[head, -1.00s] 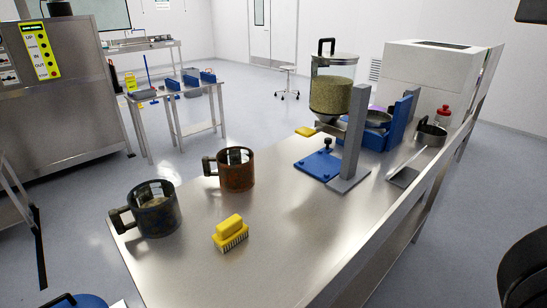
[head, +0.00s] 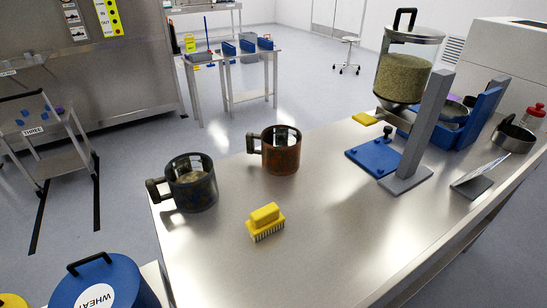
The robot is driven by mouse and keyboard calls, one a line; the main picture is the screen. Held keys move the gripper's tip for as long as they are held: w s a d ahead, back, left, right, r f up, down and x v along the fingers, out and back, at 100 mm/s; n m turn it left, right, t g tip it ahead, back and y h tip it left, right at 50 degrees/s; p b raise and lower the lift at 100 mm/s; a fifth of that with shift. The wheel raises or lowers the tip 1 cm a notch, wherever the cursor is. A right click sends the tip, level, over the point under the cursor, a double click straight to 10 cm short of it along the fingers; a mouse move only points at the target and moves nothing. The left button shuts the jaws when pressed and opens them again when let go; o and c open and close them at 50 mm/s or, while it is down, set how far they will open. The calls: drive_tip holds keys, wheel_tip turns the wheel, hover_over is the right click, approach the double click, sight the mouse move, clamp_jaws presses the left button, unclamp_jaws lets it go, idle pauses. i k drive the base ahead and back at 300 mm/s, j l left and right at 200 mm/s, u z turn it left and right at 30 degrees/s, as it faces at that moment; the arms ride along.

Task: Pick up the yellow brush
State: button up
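The yellow brush (head: 265,220) lies on the steel table (head: 330,225) in the head view, left of the picture's middle. Its bristles point down and its yellow back faces up. A dark mug (head: 192,186) stands to its left and a little farther back. A rusty brown mug (head: 282,152) stands behind it. Nothing touches the brush. My gripper is not in view.
A grain hopper (head: 404,75), a grey post (head: 425,125), a blue plate (head: 374,157) and a metal scoop (head: 478,176) occupy the right of the table. A blue WHEAT barrel (head: 105,285) stands at lower left. The table right of the brush is clear.

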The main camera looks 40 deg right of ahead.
sight(266, 220)
drive_tip(key=j+u, duration=0.1)
drive_tip(key=u, duration=0.3)
drive_tip(key=i+j+u, duration=0.1)
drive_tip(key=u, duration=0.3)
drive_tip(key=i+u, duration=0.1)
drive_tip(key=u, duration=0.35)
drive_tip(key=i+j+u, duration=0.15)
drive_tip(key=u, duration=0.25)
drive_tip(key=i+j+u, duration=0.1)
drive_tip(key=i+u, duration=0.5)
drive_tip(key=u, duration=0.2)
drive_tip(key=i+j+z, duration=0.15)
drive_tip(key=i, duration=0.35)
drive_tip(key=z, duration=0.45)
drive_tip(key=i+j+z, duration=0.1)
drive_tip(key=z, duration=0.35)
drive_tip(key=j+z, duration=0.1)
drive_tip(key=z, duration=0.35)
drive_tip(key=j+z, duration=0.1)
drive_tip(key=z, duration=0.35)
drive_tip(key=i+j+z, duration=0.1)
drive_tip(key=z, duration=0.35)
drive_tip(key=j+z, duration=0.1)
drive_tip(key=z, duration=0.35)
